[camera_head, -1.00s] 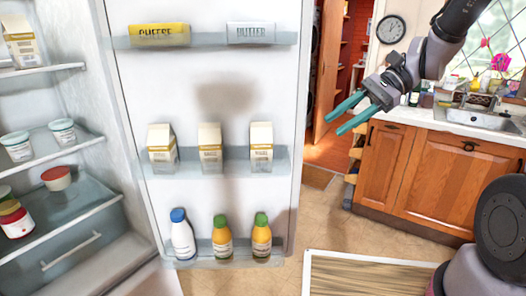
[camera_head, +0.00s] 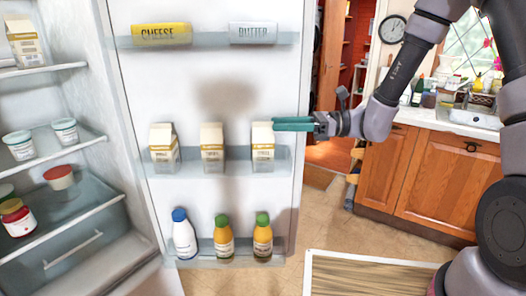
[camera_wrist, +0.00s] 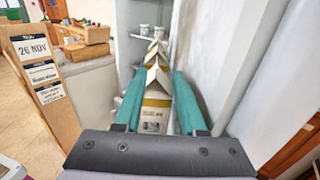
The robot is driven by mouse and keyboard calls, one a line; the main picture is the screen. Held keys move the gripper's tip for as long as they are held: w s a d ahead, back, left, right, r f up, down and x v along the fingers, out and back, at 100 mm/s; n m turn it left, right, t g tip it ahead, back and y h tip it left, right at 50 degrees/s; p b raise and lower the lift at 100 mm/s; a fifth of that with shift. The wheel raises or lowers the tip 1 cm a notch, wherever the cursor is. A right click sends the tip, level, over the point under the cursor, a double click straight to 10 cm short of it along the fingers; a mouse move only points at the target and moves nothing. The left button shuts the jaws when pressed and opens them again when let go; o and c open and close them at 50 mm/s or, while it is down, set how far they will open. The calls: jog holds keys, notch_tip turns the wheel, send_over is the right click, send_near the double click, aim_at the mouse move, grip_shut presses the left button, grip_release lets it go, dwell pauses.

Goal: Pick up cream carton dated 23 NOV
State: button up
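Three white cream cartons with tan bands stand upright on the middle door shelf: left (camera_head: 163,147), middle (camera_head: 212,147) and right (camera_head: 262,146). Their dates are too small to read. My gripper (camera_head: 276,125) points left, with its teal fingertips at the upper right edge of the right carton. In the wrist view my gripper (camera_wrist: 154,85) is open, with the nearest carton (camera_wrist: 153,113) showing between its fingers and more carton tops lined up behind. I cannot tell whether the fingers touch it.
The shelf's clear front rail (camera_head: 187,163) runs below the cartons. Several bottles (camera_head: 223,236) stand on the lower door shelf. Cheese (camera_head: 162,34) and butter (camera_head: 253,33) packs are above. A brown board marked 26 NOV (camera_wrist: 38,62) stands left in the wrist view. A counter (camera_head: 455,120) is at right.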

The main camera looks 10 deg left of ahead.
aim_at(263, 126)
jog(key=x, duration=0.5)
jog(key=shift+s, duration=0.3)
jog(key=shift+c, duration=0.3)
grip_shut()
jog(key=shift+d+f, duration=0.1)
dwell(0.7)
